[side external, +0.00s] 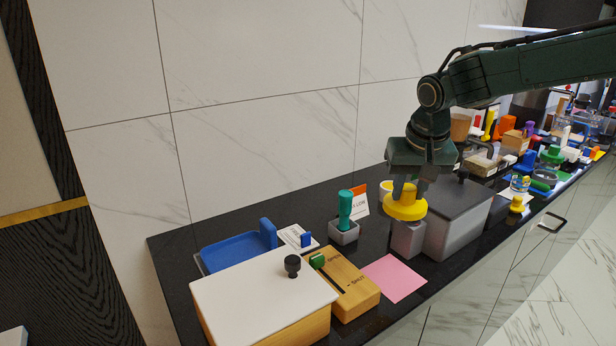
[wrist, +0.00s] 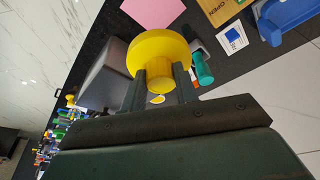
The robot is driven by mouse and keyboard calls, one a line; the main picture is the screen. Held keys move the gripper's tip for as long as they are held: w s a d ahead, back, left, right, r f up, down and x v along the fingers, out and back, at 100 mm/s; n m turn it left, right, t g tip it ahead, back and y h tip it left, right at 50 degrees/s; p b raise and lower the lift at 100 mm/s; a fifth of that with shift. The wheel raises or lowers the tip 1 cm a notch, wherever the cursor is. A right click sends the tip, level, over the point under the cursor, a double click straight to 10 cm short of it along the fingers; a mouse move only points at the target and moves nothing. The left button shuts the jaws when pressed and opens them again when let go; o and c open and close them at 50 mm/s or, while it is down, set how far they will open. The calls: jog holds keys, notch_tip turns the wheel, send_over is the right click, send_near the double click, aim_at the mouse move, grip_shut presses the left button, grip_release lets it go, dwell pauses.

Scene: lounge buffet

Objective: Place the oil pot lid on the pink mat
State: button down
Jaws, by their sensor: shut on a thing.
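The yellow oil pot lid (side external: 405,208) is a round disc with a knob, and it also shows in the wrist view (wrist: 160,50). My gripper (side external: 411,188) is shut on the lid's knob, with one finger on each side of it in the wrist view (wrist: 160,77). The lid is at the top of a small grey pot (side external: 407,240); I cannot tell whether they touch. The flat pink mat (side external: 394,278) lies bare on the black counter, in front of the pot, and shows at the top of the wrist view (wrist: 152,12).
A large grey box (side external: 460,225) with a dark lid stands right of the pot. A wooden slider block (side external: 352,297) borders the mat's left side. A green-handled thing (side external: 345,212) in a grey holder stands behind. A white-topped box (side external: 262,300) and blue tray (side external: 232,252) are at left.

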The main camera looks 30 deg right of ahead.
notch_tip(320, 180, down, 14)
jog(key=shift+r, duration=0.15)
dwell(0.3)
jog(key=shift+f, duration=2.15)
jog(key=c, duration=1.1)
grip_release()
jog(key=shift+f, duration=0.1)
jog(key=shift+o, duration=0.2)
jog(key=v, duration=1.2)
